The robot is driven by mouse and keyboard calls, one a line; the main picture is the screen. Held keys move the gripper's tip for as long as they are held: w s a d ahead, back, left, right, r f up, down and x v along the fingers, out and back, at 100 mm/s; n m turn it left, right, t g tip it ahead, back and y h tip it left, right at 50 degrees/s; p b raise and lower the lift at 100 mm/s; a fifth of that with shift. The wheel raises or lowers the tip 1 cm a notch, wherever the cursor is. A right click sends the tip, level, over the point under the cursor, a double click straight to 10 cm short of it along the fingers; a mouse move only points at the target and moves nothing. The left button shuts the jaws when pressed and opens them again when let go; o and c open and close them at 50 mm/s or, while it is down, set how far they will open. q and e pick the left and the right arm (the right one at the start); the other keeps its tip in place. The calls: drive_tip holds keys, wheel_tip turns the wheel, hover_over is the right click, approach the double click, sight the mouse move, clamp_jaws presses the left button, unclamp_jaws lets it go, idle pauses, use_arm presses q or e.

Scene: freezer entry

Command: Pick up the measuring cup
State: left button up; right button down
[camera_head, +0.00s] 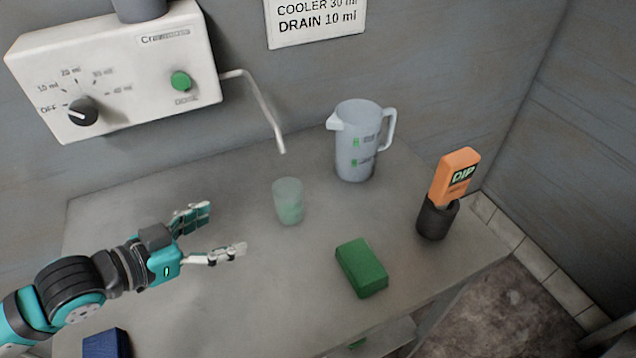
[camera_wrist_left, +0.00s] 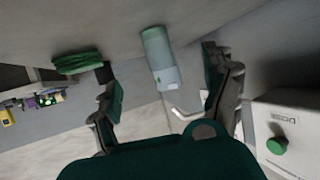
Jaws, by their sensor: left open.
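A small translucent, pale green cup (camera_head: 288,201), which looks like the measuring cup, stands upright on the grey counter below a thin spout. My left gripper (camera_head: 218,231) is open and empty to the left of the cup, its fingers pointing towards it. A gap remains between fingertips and cup. In the left wrist view the cup (camera_wrist_left: 160,58) appears between the two open fingers, beyond their tips. My right gripper is not in view.
A grey-white jug (camera_head: 355,150) with a handle stands behind and right of the cup. A green block (camera_head: 361,268) lies in front. An orange DIP tester (camera_head: 455,176) stands in a black holder (camera_head: 437,219) at right. A white dispenser (camera_head: 130,70) and its spout (camera_head: 262,108) are above.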

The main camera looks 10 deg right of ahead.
sight(278, 208)
use_arm(q)
drive_tip(key=shift+d, duration=0.65)
drive_tip(key=p+x, duration=0.1)
drive_tip(key=x, duration=0.2)
drive_tip(key=shift+w+d+f, duration=0.15)
drive_tip(key=x, duration=0.4)
drive_tip(key=shift+d, duration=0.1)
drive_tip(key=x, duration=0.3)
drive_tip(key=shift+f+p, duration=0.1)
drive_tip(key=shift+p, duration=0.3)
drive_tip(key=shift+w, duration=0.15)
drive_tip(key=p+x, duration=0.1)
drive_tip(key=x, duration=0.3)
drive_tip(key=shift+w+d, duration=0.4)
drive_tip(key=c, duration=1.3)
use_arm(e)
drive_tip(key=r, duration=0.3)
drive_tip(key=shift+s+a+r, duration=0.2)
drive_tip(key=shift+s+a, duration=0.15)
